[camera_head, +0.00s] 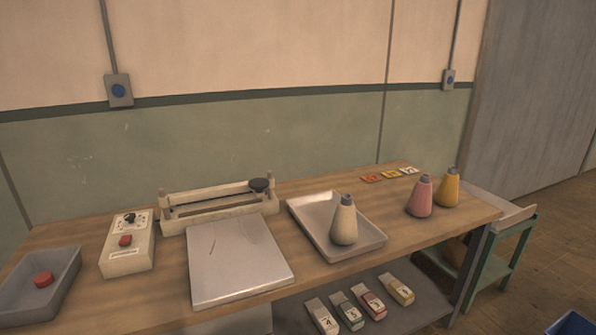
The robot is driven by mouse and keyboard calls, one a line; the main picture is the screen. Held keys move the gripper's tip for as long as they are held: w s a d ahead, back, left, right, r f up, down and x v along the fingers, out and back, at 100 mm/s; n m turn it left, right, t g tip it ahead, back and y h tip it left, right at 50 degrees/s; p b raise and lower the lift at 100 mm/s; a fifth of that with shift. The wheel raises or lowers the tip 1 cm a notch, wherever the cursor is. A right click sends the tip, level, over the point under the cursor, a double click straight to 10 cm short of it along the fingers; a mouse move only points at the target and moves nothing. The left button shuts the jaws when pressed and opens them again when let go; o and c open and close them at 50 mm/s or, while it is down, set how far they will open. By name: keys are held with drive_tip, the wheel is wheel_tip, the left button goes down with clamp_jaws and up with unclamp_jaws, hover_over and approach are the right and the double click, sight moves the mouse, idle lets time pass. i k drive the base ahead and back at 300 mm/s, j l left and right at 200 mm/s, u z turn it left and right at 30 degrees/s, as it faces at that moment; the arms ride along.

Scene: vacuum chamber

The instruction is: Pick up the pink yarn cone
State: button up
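The pink yarn cone (420,196) stands upright near the right end of the wooden table (275,289). Its top is grey and it narrows upward. A yellow cone (448,188) stands close beside it on the right, slightly farther back. A cream cone (344,221) stands in a metal tray (302,212) to the left of the pink cone. My gripper is not in view.
A control box (128,243) and a grey bin (62,285) are at left. Small cards (390,174) lie behind the pink cone. A green-framed cart (504,250) stands right. Labelled boxes (347,311) sit on the lower shelf.

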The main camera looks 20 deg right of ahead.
sight(419, 205)
drive_tip(key=l, duration=1)
drive_tip(key=i+l, duration=0.1)
drive_tip(key=l, duration=0.95)
